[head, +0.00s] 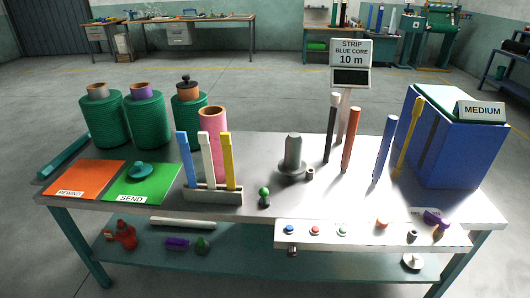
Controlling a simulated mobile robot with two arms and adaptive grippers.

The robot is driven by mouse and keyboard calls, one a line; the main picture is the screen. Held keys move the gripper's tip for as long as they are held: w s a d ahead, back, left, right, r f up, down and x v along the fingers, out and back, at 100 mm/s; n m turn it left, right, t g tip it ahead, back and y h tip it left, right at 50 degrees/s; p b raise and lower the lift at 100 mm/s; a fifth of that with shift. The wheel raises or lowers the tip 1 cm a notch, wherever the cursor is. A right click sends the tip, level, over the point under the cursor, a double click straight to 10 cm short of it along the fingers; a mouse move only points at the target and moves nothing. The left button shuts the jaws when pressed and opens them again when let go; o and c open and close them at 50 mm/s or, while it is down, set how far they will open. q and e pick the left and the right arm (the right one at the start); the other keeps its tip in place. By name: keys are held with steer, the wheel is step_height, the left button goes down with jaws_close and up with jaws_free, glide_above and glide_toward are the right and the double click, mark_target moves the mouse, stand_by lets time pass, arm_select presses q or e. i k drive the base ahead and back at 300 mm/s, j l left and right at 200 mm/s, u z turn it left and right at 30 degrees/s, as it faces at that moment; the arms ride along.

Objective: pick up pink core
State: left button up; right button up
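The pink core (212,122) is a wide, hollow salmon-pink tube standing upright on the table (262,205), left of centre. Its open top shows. A small rack (212,197) holding upright blue, white and yellow bars stands just in front of it and hides its lower part. No gripper and no arm of mine shows in the head view.
Several green net rolls (103,122) stand at the back left. Orange (88,178) and green (150,185) mats lie in front of them. A grey spindle (293,152) stands right of the core. Tall thin rods and a blue box (460,150) fill the right side.

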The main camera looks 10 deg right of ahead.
mark_target(213, 120)
steer(key=i+j, duration=0.15)
steer(key=j, duration=0.2)
steer(key=i+j, duration=0.15)
steer(key=j, duration=0.2)
steer(key=i+j, duration=0.15)
steer(key=j, duration=0.2)
steer(key=i+j+z, duration=0.1)
steer(key=j, duration=0.25)
steer(key=i, duration=0.1)
